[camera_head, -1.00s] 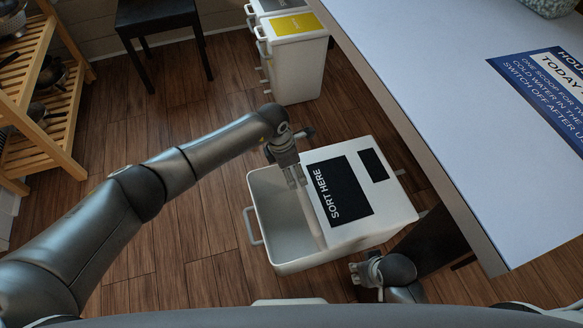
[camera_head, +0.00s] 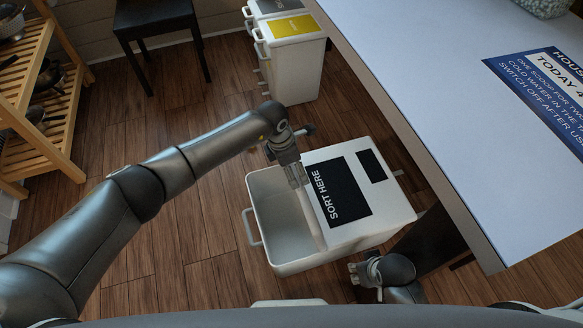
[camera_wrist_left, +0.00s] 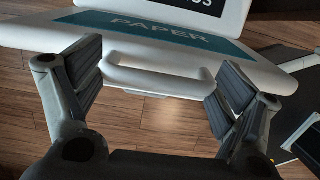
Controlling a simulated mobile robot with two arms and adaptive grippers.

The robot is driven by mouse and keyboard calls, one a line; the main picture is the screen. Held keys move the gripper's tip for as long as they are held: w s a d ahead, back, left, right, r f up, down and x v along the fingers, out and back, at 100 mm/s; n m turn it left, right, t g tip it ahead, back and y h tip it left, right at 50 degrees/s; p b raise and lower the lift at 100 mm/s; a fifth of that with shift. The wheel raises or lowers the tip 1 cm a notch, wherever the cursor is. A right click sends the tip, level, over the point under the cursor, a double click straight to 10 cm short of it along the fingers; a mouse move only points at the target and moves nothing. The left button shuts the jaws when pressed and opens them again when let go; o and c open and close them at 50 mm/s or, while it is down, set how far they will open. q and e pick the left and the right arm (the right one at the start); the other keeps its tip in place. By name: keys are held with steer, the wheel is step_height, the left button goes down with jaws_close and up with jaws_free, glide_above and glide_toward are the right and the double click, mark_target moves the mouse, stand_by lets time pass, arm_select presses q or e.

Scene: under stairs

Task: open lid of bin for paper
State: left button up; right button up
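The bin for paper shows in the left wrist view as a white lid (camera_wrist_left: 30,32) with a teal PAPER label (camera_wrist_left: 165,31). A white bar handle (camera_wrist_left: 155,82) on its edge lies between the spread fingers of my left gripper (camera_wrist_left: 160,88), and neither finger visibly touches it. In the head view my left gripper (camera_head: 296,182) points down beside the inner edge of a white SORT HERE container (camera_head: 386,212), over its open side. No PAPER label is readable in the head view. My right gripper (camera_head: 355,274) is low, at the container's near right, with its fingers apart and empty.
White bins with yellow (camera_head: 287,27) and grey (camera_head: 276,7) lid labels stand at the back. A white table (camera_head: 430,75) takes up the right side. A wooden rack (camera_head: 45,110) is at the left and a black stool (camera_head: 157,18) at the back. Wooden floor is clear between.

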arm_select(q)
steer(key=shift+o, duration=0.2)
steer(key=shift+s+a+f, duration=0.1)
steer(key=shift+a+f, duration=0.15)
steer(key=shift+f, duration=0.05)
steer(key=v, duration=1.2)
